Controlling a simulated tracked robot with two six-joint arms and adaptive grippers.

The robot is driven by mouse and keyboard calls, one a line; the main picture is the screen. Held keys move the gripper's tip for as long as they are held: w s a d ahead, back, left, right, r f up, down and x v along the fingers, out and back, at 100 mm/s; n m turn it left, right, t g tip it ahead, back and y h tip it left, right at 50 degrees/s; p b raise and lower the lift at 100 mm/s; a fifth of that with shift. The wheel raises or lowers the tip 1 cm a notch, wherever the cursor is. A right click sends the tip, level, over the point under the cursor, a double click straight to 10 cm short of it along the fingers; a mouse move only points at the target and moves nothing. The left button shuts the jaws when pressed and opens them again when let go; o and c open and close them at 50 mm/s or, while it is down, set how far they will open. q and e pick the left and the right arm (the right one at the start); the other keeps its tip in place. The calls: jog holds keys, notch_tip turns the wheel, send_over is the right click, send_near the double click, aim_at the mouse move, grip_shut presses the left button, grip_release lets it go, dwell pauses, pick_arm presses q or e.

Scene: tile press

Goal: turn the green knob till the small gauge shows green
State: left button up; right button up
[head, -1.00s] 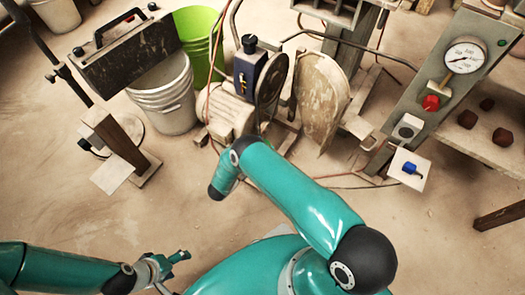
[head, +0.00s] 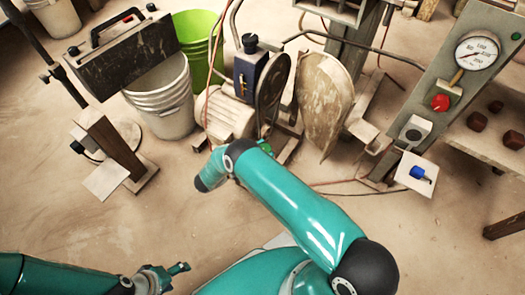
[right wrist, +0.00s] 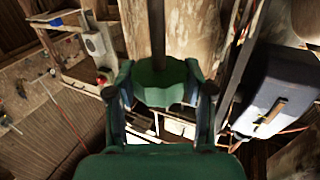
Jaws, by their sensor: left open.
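The green knob (right wrist: 165,84) shows in the right wrist view as a broad, lobed green piece in front of a brown post. My right gripper (right wrist: 162,92) has one finger on each side of it, and the fingers look closed against its sides. In the head view my right arm reaches toward the machine, and its fingers and the knob are mostly hidden behind the arm. My left gripper (head: 178,270) is open and empty, low over the floor at the bottom left. I cannot make out the small gauge; the large white gauge (head: 478,50) is on the grey panel.
The panel carries a red knob (head: 440,102) and a white switch box (head: 415,131). A blue piece on a white plate (head: 410,181) is below. A dark-blue box (head: 252,72) and a round tan guard (head: 325,100) stand near my right arm. Buckets (head: 165,100) are left. Front floor is clear.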

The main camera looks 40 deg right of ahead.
jog(key=o, duration=0.5)
jog(key=shift+s+d, duration=0.1)
jog(key=shift+c, duration=0.2)
notch_tip(320, 180, up, 10)
jog(key=shift+f, duration=0.1)
